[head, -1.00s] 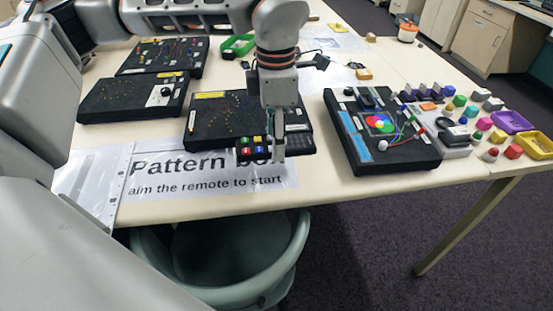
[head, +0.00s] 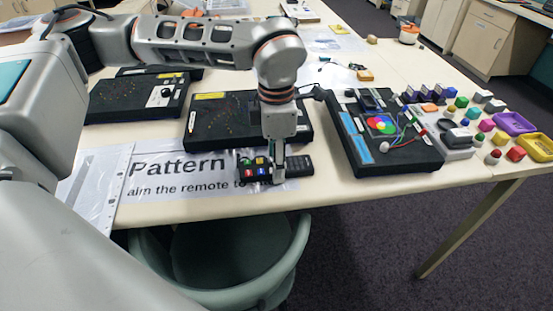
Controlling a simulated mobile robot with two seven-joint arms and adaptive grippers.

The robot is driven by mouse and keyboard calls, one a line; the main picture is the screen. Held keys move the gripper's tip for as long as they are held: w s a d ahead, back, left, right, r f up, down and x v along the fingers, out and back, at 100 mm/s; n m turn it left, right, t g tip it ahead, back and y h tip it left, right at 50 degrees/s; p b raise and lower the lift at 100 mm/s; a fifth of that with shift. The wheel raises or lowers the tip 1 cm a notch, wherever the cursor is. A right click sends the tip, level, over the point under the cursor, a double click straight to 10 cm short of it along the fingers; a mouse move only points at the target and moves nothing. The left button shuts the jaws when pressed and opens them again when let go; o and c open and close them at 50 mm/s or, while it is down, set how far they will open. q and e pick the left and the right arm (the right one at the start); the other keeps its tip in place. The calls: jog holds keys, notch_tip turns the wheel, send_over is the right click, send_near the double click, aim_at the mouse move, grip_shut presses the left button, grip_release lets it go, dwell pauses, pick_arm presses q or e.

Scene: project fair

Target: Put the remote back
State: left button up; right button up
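The remote (head: 299,166) is black with a dark keypad at its right end and yellow, green, red and blue buttons at its left end. It is at the front of the table, over the right part of the "Pattern" sign (head: 165,178), hiding some of the print. My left gripper (head: 278,178) points down across the remote's middle and appears shut on it. The far finger is hidden. I cannot tell whether the remote touches the table. My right gripper is not in view.
A black board (head: 212,122) lies just behind the remote. Another board (head: 400,157) with coloured discs and wires is to the right. Several coloured blocks and trays (head: 513,123) fill the right end. A green-grey chair (head: 225,255) stands under the front edge.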

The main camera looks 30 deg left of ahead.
pick_arm(q)
jog(key=shift+o, duration=1.3)
jog(key=shift+r, duration=0.1)
notch_tip(320, 180, up, 12)
jog(key=p, duration=0.1)
